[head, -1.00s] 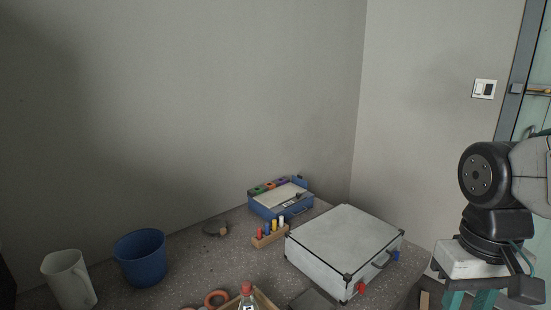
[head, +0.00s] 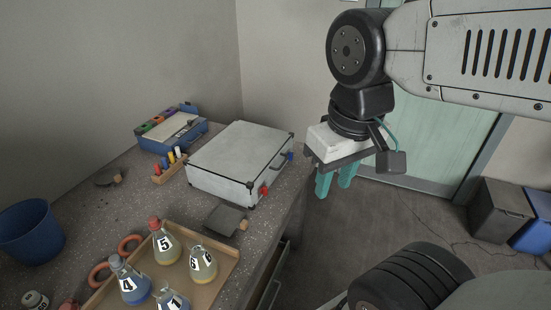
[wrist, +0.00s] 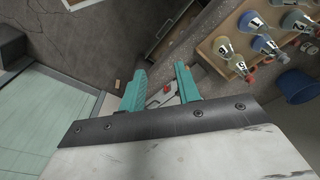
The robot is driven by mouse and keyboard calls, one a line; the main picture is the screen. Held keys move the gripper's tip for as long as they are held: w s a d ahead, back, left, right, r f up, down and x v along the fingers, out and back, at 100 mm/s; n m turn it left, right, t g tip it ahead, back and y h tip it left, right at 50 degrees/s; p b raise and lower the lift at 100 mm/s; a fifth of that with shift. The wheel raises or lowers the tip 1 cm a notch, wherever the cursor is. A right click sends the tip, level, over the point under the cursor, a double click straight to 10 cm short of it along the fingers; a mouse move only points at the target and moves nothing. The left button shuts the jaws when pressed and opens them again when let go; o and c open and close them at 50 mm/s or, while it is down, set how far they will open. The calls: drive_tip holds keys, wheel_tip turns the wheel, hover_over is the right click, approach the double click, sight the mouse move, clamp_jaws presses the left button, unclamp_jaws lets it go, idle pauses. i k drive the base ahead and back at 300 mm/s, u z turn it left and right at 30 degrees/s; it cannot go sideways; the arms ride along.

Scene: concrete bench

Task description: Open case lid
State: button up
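The case (head: 236,158) is a pale grey box with black edges, lying flat on the bench with its lid down. In the wrist view the two fingers (wrist: 160,88) are spread and hold nothing. A pale patch with a red part shows between them, probably the case and its red latch.
A tray (head: 222,269) of numbered flasks, a dark flat tool (head: 225,219) and a blue cup (head: 30,233) are on the bench (head: 110,205). A blue organiser (head: 170,130) stands behind the case. An open drawer (head: 268,285) juts out below the bench's front edge.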

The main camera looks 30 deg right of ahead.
sight(242, 155)
drive_tip(key=k, duration=0.5)
drive_tip(key=z, duration=1.3)
drive_tip(key=i, duration=1.05)
drive_tip(key=u, duration=1.35)
